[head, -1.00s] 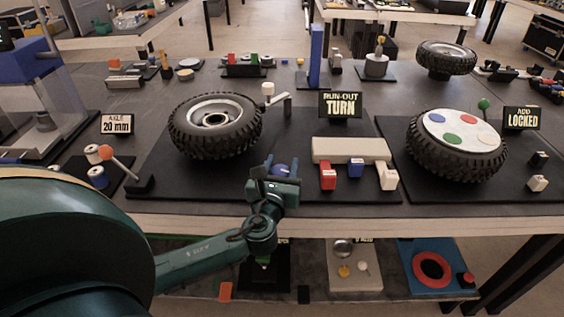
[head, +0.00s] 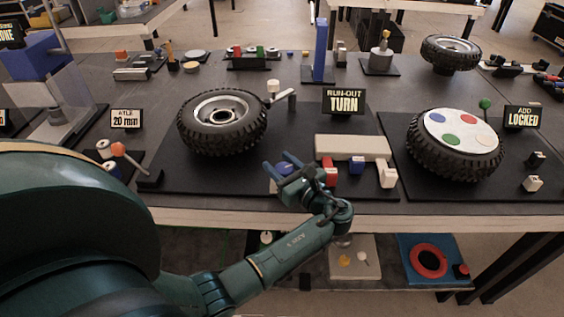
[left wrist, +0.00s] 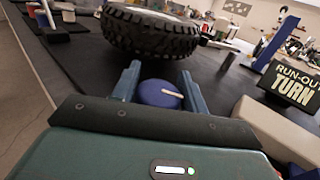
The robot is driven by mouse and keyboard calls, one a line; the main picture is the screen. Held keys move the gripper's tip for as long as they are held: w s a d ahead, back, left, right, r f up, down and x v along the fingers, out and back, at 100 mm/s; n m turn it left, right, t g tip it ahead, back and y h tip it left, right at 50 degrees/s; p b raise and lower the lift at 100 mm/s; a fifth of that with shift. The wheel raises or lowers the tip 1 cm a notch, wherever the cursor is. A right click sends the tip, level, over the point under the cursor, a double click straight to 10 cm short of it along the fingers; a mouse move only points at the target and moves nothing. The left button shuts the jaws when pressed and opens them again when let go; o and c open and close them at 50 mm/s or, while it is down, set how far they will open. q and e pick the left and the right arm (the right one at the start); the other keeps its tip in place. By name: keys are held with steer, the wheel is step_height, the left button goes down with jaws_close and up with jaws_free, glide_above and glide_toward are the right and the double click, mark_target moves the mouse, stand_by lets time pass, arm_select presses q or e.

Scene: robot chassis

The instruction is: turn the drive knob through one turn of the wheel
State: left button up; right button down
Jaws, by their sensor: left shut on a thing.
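The drive knob (left wrist: 158,94) is round and blue with a short white mark on top. In the left wrist view it sits between the two fingers of my left gripper (left wrist: 160,88), which is shut on it. In the head view the left gripper (head: 279,164) is low over the front of the run-out stand, its fingers pointing up and left; they largely hide the knob. The wheel (head: 222,122), with a black knobbly tyre and silver rim, lies flat behind the gripper. It also shows in the left wrist view (left wrist: 150,32). My right gripper is not in view.
Red, blue and white blocks (head: 387,175) front a beige bar (head: 352,147) just right of my gripper. A "RUN-OUT TURN" sign (head: 343,101) stands behind. A white-tipped gauge arm (head: 273,88) is beside the tyre.

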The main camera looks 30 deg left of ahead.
arm_select(q)
steer(key=shift+n+g+y, duration=0.3)
steer(key=shift+n+g, duration=0.5)
steer(key=shift+g, duration=0.4)
steer(key=shift+s+g, duration=0.1)
steer(key=shift+g, duration=0.2)
steer(key=o, duration=1)
steer(key=shift+a, duration=0.1)
